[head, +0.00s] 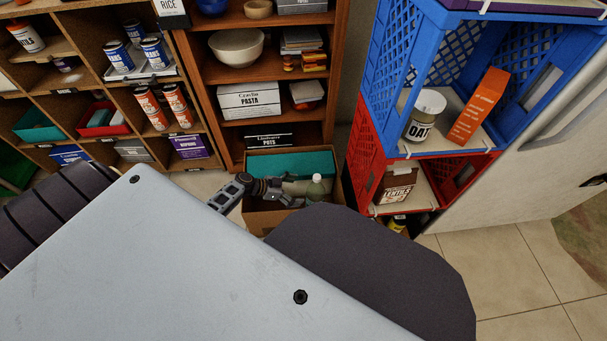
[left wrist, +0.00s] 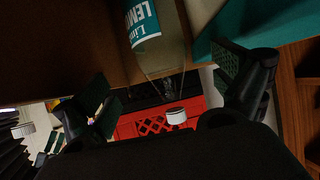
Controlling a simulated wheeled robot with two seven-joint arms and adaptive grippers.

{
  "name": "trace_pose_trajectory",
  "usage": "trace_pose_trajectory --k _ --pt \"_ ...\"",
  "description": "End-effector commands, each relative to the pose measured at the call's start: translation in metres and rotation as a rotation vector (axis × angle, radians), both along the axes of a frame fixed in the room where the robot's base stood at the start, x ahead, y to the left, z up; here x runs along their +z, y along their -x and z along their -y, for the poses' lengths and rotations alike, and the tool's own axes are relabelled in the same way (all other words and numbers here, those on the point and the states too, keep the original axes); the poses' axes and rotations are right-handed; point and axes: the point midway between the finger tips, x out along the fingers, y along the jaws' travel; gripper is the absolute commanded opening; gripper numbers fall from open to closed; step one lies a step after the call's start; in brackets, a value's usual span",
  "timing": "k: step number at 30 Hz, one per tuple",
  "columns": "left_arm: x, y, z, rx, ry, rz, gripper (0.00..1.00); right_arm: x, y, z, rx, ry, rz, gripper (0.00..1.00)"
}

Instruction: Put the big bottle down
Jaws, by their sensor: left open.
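The big bottle (head: 316,190), clear with a pale cap, stands in an open cardboard box (head: 262,222) on the floor in the head view. In the left wrist view the bottle (left wrist: 160,55) shows a teal and white lemon label and a white cap, in a tilted picture. My left gripper (head: 281,191) is at the box, just left of the bottle. Its fingers are open, one on each side of the bottle's neck and cap in the left wrist view, with visible gaps. The bottle's base is hidden. My right gripper is not in view.
A teal box (head: 291,163) fills the back of the cardboard box. A red crate (head: 366,150) under a blue crate (head: 376,75) stands close on the right. A wooden shelf (head: 196,75) with pantry goods stands behind. Tiled floor is clear at lower right.

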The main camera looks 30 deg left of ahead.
Motion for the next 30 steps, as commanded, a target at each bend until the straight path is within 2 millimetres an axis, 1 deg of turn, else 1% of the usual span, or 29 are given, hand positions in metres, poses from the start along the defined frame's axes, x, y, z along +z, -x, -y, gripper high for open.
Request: trace_pose_trajectory --k 3,7,30 --pt "0.0061 0.007 -0.0073 0.001 0.0 0.0 0.96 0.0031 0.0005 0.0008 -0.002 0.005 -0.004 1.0" --pt "0.0089 0.0115 -0.011 0.0 0.0 0.0 0.96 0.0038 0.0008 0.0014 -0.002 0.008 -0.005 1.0" --pt "0.0096 0.0124 -0.0126 0.001 0.002 -0.002 0.96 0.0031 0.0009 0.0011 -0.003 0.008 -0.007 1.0"
